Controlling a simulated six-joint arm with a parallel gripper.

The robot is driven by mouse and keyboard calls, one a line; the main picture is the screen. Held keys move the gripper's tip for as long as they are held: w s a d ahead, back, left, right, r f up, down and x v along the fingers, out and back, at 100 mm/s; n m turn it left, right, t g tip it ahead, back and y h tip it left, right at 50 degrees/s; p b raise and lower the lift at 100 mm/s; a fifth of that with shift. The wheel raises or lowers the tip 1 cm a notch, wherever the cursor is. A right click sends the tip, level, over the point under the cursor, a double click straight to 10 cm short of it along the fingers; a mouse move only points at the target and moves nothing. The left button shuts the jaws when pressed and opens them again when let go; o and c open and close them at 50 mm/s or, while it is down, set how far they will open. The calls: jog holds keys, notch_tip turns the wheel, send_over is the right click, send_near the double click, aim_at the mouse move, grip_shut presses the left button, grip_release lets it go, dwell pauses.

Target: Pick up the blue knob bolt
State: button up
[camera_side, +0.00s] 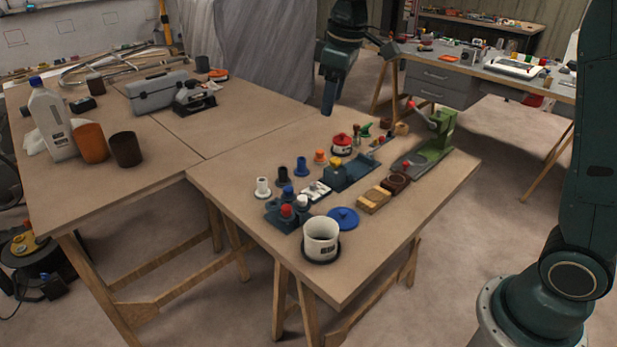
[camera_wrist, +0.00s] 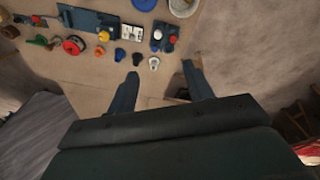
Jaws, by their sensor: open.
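The blue knob bolt (camera_side: 301,167) stands upright on the front table in a loose row of similar knob bolts, between an orange one (camera_side: 320,157) and a black one (camera_side: 283,175). In the wrist view the blue knob bolt (camera_wrist: 119,55) is near the top, left of the fingers. My gripper (camera_side: 329,108) hangs above the table's far edge, behind the row. In the wrist view my gripper (camera_wrist: 160,71) has its two fingers spread apart with nothing between them. The white knob bolt (camera_wrist: 154,63) lies just beyond the gap.
A dark block (camera_side: 279,219) with several knobs, a white pot (camera_side: 320,240), a blue lid (camera_side: 343,218), a red-topped pot (camera_side: 342,144) and a green press (camera_side: 436,132) crowd the table. The table's right front strip is clear. The left table holds a bottle (camera_side: 50,122) and a toolbox (camera_side: 157,91).

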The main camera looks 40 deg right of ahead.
jog(key=w+f+n+g, duration=0.1)
jog(key=w+f+n, duration=0.1)
jog(key=w+f, duration=0.6)
jog(key=n+g, duration=0.1)
jog(key=n, duration=0.1)
send_over(288, 188)
notch_tip(288, 188, down, 8)
jog(key=shift+f, duration=4.25)
jog(key=shift+f, duration=0.15)
jog(key=shift+f, duration=2.45)
jog(key=shift+c, duration=0.4)
jog(key=c, duration=1)
